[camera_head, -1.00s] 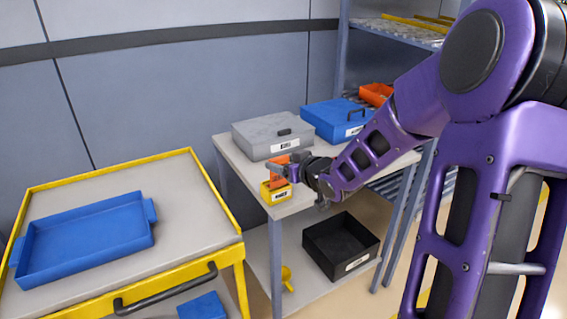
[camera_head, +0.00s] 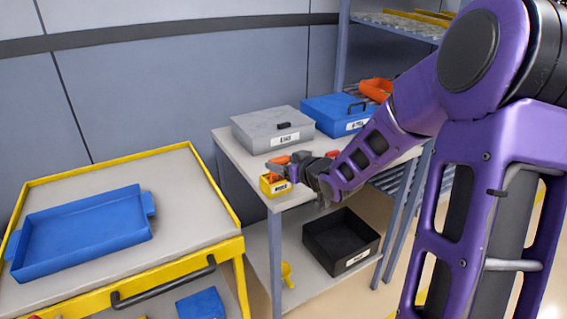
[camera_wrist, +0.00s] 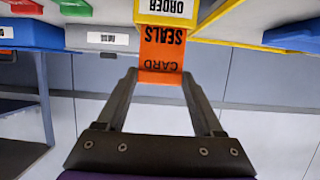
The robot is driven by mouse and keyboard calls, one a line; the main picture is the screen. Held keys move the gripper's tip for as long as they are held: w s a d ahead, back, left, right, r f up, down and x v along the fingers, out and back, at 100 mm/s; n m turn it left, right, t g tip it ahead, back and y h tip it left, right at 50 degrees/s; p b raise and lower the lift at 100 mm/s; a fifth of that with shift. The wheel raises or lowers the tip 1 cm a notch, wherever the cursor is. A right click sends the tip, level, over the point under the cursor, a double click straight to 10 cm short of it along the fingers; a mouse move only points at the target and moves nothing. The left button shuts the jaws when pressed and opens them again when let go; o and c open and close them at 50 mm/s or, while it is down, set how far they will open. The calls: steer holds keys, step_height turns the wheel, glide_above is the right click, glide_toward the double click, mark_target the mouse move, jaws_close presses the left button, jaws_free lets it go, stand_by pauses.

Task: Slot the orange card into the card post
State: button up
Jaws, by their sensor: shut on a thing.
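The orange card (camera_wrist: 161,50), lettered "CARD SEALS", is between the fingertips of my gripper (camera_wrist: 161,77), which is shut on it. The wrist view is upside down. The card's lower end meets the edge of the yellow card post (camera_wrist: 165,19), which bears a white "ORDER" label; how deep it sits in the slot I cannot tell. In the head view the yellow post (camera_head: 274,186) stands at the near left corner of the grey table, with my gripper (camera_head: 284,167) just above it.
A grey lidded box (camera_head: 265,130) and a blue box (camera_head: 336,117) stand behind on the table. A black bin (camera_head: 340,240) is on the lower shelf. At left, a yellow-rimmed cart (camera_head: 170,170) carries a blue tray (camera_head: 84,232). A red item (camera_head: 332,154) shows behind my wrist.

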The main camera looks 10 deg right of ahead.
steer(key=shift+f+b, duration=0.95)
steer(key=shift+f, duration=0.25)
steer(key=o, duration=1.3)
steer(key=shift+r, duration=0.1)
